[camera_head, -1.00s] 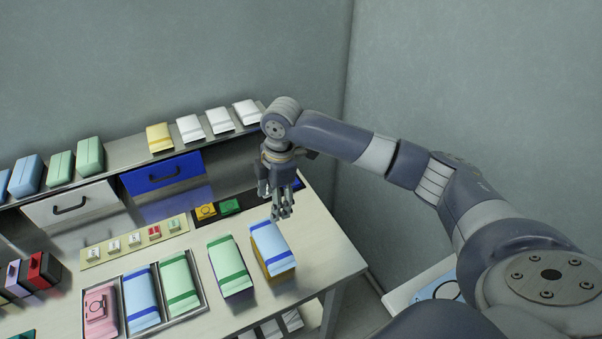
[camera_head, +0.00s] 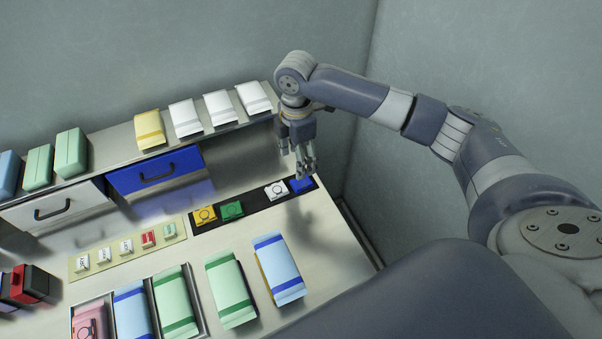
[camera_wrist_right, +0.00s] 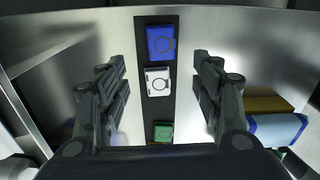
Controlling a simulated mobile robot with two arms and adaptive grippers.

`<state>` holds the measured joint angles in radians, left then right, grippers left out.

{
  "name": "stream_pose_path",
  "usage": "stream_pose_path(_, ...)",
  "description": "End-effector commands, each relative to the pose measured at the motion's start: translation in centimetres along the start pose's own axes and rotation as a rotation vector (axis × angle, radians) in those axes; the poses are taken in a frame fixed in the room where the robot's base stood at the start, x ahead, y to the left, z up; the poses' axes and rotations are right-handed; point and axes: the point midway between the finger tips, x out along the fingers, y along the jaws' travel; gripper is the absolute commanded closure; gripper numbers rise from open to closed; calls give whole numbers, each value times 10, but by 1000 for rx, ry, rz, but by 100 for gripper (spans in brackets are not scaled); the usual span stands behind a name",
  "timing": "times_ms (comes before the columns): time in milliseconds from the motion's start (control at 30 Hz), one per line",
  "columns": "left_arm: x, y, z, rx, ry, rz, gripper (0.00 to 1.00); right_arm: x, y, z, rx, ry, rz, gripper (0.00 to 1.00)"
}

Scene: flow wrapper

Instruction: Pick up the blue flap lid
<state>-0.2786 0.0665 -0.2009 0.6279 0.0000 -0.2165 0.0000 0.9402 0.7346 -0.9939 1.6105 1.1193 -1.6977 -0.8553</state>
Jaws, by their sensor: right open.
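The blue flap lid (camera_head: 301,184) lies at the right end of a black strip (camera_head: 262,198) on the table. In the right wrist view the blue lid (camera_wrist_right: 160,41) is at the top of the strip, beyond a white lid (camera_wrist_right: 157,81). My right gripper (camera_head: 306,174) hangs above the strip's right end, near the blue lid. In the wrist view its open fingers (camera_wrist_right: 161,84) stand on either side of the strip, with nothing between them held. My left gripper is not in view.
On the same strip lie a white lid (camera_head: 276,190), a green lid (camera_head: 231,210) and a yellow lid (camera_head: 203,215). A light blue pack (camera_head: 280,268) and a green pack (camera_head: 230,289) lie nearer. A shelf (camera_head: 110,148) with packs runs behind.

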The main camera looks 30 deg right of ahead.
Motion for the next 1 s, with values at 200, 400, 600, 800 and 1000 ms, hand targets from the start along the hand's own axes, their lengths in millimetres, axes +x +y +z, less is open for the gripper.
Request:
stream_pose_path(200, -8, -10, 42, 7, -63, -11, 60, 32, -1, 0, 1, 0, -3, 40)
stream_pose_path(400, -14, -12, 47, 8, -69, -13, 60, 46, 0, 3, 1, -1, -2, 40)
stream_pose_path(600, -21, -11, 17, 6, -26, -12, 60, 76, 2, 8, 0, -1, -4, 40)
stream_pose_path(800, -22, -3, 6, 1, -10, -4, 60, 91, 2, 8, 0, -1, 0, 40)
stream_pose_path(1000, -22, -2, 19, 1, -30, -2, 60, 91, 2, 8, 0, -1, 1, 45)
